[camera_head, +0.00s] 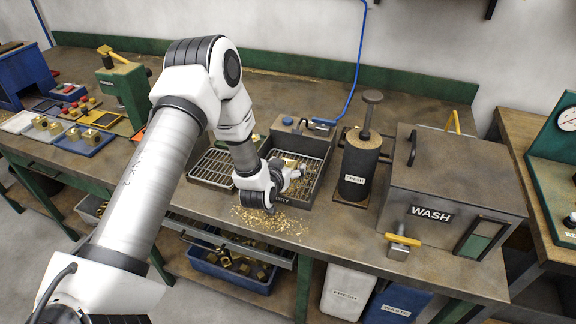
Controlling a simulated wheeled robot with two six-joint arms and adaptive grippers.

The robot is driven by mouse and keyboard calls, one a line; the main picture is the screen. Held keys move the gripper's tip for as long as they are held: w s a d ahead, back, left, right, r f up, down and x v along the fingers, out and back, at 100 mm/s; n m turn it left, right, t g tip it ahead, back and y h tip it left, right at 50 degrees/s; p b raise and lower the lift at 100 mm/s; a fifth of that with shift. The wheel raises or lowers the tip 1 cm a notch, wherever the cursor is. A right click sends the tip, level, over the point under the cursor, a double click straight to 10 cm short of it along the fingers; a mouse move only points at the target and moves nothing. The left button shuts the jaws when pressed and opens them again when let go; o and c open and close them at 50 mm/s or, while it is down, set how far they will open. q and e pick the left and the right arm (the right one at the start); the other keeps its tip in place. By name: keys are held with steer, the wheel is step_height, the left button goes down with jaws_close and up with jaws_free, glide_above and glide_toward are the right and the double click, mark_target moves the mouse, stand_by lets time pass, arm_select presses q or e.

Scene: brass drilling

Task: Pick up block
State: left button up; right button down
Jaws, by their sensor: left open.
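My left arm reaches in from the left, and its left gripper (294,176) is over the chip tray (317,187), near brass shavings on the grating. The gripper is open; it is small here and partly hidden by my own wrist. No block shows clearly at the gripper, and the wrist hides part of the tray. Several small brass blocks (91,135) sit in a blue tray (76,146) at the left of the bench, away from the gripper. My right gripper is not in view.
A dark FRESH canister (359,167) and a large WASH box (450,185) with a yellow-handled tap (402,241) stand right of the chip tray. An empty wire rack (212,168) lies left of it. Brass shavings (268,221) cover the bench's front. Bins stand below.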

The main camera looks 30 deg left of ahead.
arm_select(q)
steer(key=shift+r, duration=0.1)
steer(key=shift+s+d+r, duration=0.1)
steer(key=shift+s+r, duration=0.05)
steer(key=shift+s, duration=0.05)
steer(key=c, duration=0.3)
jaws_close()
steer(key=shift+w, duration=0.1)
